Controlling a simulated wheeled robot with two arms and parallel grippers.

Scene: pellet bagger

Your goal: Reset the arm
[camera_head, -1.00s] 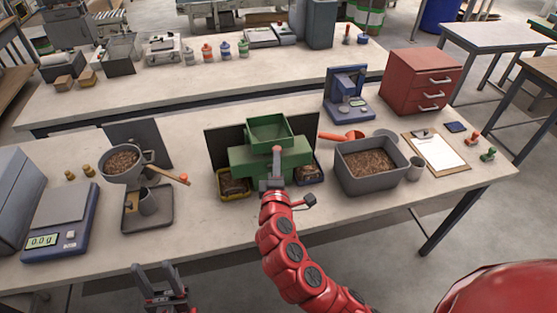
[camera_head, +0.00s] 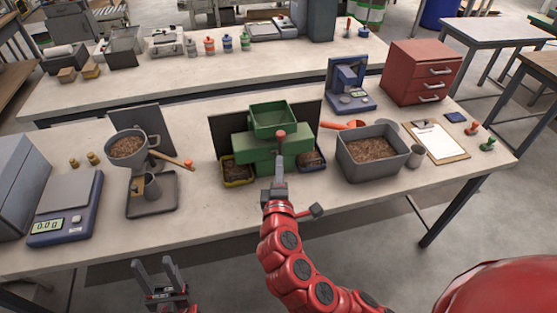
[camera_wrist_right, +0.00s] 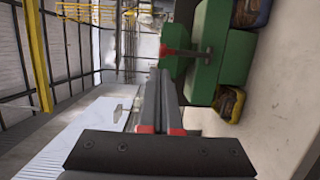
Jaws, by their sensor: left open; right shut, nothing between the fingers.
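The green bagging machine (camera_head: 255,148) stands mid-table with a hopper on top. My left gripper (camera_head: 159,264) is open and empty, in front of the table edge.
A yellow tray (camera_head: 237,172) and a blue tray (camera_head: 311,161) with brown pellets flank the machine. A grey pellet bin (camera_head: 365,172) stands to the right. A funnel stand (camera_head: 150,205) and a scale (camera_head: 66,207) are on the left. The front table strip is mostly clear.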

